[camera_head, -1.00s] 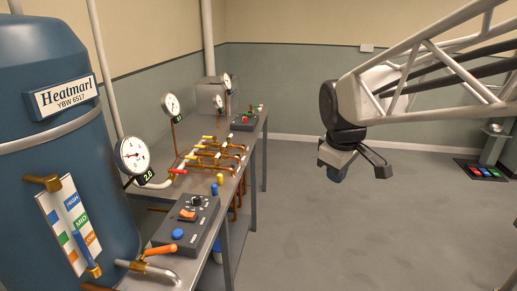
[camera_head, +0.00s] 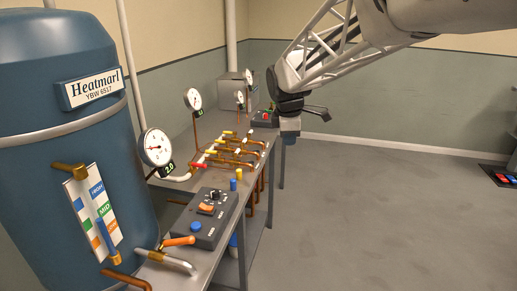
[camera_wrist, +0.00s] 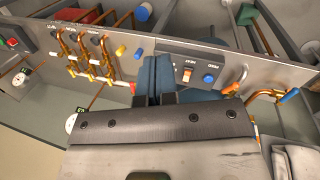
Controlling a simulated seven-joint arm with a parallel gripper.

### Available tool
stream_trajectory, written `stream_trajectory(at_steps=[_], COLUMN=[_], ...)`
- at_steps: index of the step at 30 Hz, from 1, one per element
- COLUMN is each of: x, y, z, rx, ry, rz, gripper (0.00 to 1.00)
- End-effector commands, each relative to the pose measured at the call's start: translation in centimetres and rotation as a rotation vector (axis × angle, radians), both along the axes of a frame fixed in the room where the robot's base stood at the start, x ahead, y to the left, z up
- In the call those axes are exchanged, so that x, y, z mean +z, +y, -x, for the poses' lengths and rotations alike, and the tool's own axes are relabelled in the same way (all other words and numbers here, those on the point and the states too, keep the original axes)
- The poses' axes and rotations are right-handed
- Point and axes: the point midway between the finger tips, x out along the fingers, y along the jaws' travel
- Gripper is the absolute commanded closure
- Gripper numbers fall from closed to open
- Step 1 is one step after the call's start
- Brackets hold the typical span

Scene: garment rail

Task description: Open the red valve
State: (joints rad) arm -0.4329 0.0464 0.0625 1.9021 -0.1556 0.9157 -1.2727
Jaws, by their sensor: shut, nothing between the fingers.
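The red valve (camera_head: 198,165) is a small red handle on the pale pipe beside the large dial gauge, at the near left of the pipework on the bench. A small red piece that may be its handle also shows in the wrist view (camera_wrist: 132,88), left of the fingers. My gripper (camera_head: 290,138) is to the right of and beyond the valve, near the bench's right edge, clearly apart from it. In the wrist view, my gripper's blue fingers (camera_wrist: 155,72) are together and empty. The valve's far side is hidden.
Yellow- and white-tipped copper pipes (camera_head: 232,148) cover the bench middle. A control box (camera_head: 205,220) with an orange switch stands nearer, with an orange-handled lever (camera_head: 180,241) beside it. A blue tank (camera_head: 60,130) fills the left.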

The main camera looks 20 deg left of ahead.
Motion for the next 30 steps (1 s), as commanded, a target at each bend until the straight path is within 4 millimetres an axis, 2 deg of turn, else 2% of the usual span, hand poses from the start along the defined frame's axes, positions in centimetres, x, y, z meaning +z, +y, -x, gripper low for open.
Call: stream_trajectory(at_steps=[1,15,30], x=[-0.3,-3.2,-7.7], y=[1.2,12.0,24.4], z=[-0.7,-5.8,-9.2], rx=[0.039,0.418,0.822], ry=[0.001,-0.004,-0.011], rz=[0.01,0.108,0.215], gripper=[1.0,1.0,1.0])
